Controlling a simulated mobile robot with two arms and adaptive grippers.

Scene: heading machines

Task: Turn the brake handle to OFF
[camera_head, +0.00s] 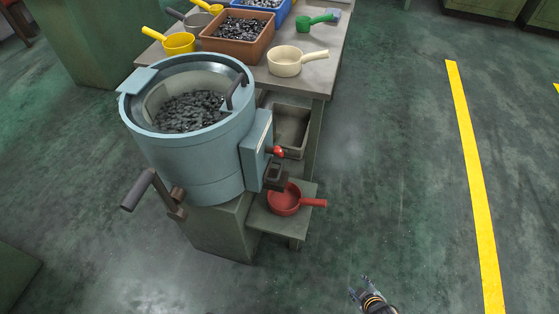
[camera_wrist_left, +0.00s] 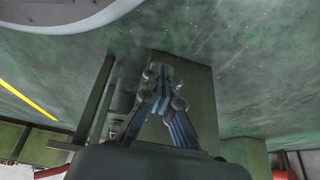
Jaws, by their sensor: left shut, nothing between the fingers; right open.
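A light blue round machine (camera_head: 195,165) with an open bowl of dark metal pieces stands on a green base. A lever with a black grip (camera_head: 138,190) sticks out from its lower front left on a brown bracket; it looks like the brake handle. No ON or OFF marking is readable. My right gripper (camera_head: 361,287) is open and empty over the floor at the lower right, well apart from the machine. My left gripper (camera_wrist_left: 162,78) is shut and empty in the left wrist view; it is outside the head view. The lever does not clearly show in the wrist view.
A box with a red knob (camera_head: 279,152) sits on the machine's right side. A red pan (camera_head: 285,201) rests on a low shelf below it. A table (camera_head: 310,77) behind holds bins, a cream pan (camera_head: 286,62) and scoops. The floor on the right is clear.

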